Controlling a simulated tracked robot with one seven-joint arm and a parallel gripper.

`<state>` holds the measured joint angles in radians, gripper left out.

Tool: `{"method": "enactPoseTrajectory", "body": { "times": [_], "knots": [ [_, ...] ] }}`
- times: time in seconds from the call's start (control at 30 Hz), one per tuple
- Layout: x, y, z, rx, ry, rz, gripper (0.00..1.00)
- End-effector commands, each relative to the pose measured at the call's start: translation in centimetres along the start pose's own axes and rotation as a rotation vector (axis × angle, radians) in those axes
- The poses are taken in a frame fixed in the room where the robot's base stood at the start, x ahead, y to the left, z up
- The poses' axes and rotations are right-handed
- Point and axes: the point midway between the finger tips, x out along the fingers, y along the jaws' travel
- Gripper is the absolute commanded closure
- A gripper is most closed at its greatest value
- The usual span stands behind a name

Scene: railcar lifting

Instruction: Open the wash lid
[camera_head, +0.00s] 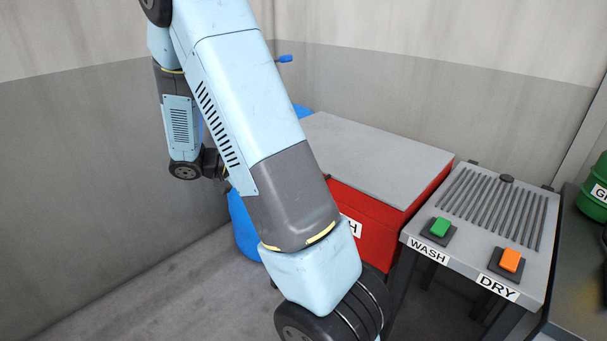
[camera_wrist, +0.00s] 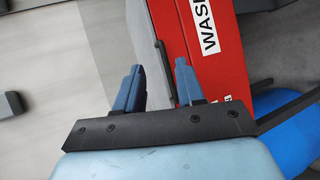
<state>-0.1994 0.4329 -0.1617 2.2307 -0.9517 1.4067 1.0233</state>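The wash unit is a red box (camera_head: 372,215) with a flat grey lid (camera_head: 385,150). The lid lies level on the box and looks closed. My arm covers part of the box's front and its WASH label. In the wrist view the red front (camera_wrist: 210,75) and its WASH label (camera_wrist: 205,25) appear tilted. A thin black handle bar (camera_wrist: 166,70) stands out at the edge of the red front. My gripper (camera_wrist: 158,78) has its two blue fingers apart. The handle shows in the gap between them; I cannot tell how deep it sits. The gripper is hidden in the head view.
A grey table with a green button (camera_head: 440,227) marked WASH and an orange button (camera_head: 510,260) marked DRY stands right of the box. A blue barrel (camera_head: 243,225) stands left of it, partly behind my arm. A green container (camera_head: 594,190) is at the far right.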

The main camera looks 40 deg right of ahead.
Motion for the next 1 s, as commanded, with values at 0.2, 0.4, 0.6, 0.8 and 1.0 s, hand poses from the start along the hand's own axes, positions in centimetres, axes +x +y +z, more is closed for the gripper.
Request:
{"method": "enactPoseTrajectory", "body": {
  "times": [0.2,0.4,0.6,0.8,1.0],
  "knots": [
    [0.8,-3.1,-3.3,0.022,0.064,0.21,0.62],
    [1.1,-5.1,-5.2,0.043,0.128,0.33,0.62],
    [1.4,-5.7,-5.9,0.053,0.154,0.37,0.62],
    [3.3,-4.9,-6.2,0.055,0.153,0.372,0.62],
    [6.5,-3.7,-6.6,0.053,0.153,0.371,0.62]
  ]
}}
